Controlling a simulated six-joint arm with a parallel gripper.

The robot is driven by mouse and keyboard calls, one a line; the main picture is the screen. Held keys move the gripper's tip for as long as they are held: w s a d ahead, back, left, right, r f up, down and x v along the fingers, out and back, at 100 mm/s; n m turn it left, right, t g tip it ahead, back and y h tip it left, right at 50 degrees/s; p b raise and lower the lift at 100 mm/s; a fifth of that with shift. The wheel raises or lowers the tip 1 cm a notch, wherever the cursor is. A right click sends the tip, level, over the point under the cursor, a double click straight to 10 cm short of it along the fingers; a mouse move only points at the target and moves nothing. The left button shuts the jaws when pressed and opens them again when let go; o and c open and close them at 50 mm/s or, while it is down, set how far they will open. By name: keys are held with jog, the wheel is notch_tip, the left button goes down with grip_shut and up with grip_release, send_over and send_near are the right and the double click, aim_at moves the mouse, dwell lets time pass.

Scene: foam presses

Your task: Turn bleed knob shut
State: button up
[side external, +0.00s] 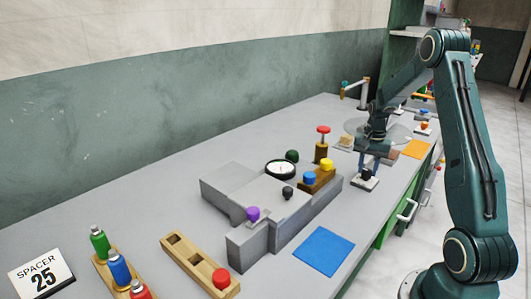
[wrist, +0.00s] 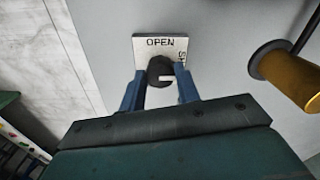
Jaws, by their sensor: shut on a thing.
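The bleed knob (wrist: 158,66) is a dark round knob on a white plate (wrist: 148,42) marked OPEN along its top edge. More lettering, partly hidden, runs down the plate's right side. In the side view my gripper (side external: 369,168) points down at the white plate (side external: 364,184), and the knob is hard to make out there.
A brass-coloured cylinder (wrist: 291,78) with a dark rod is close on the right in the wrist view. In the side view, a grey fixture (side external: 262,230) with coloured knobs and a gauge (side external: 281,169) stands left of the gripper. A blue mat (side external: 323,250) lies in front.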

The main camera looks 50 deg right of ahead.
aim_at(367, 170)
jog(key=shift+m, duration=0.3)
jog(key=o, duration=1)
jog(key=shift+r, duration=0.1)
notch_tip(367, 170, up, 14)
jog(key=shift+f, duration=0.1)
dwell(0.3)
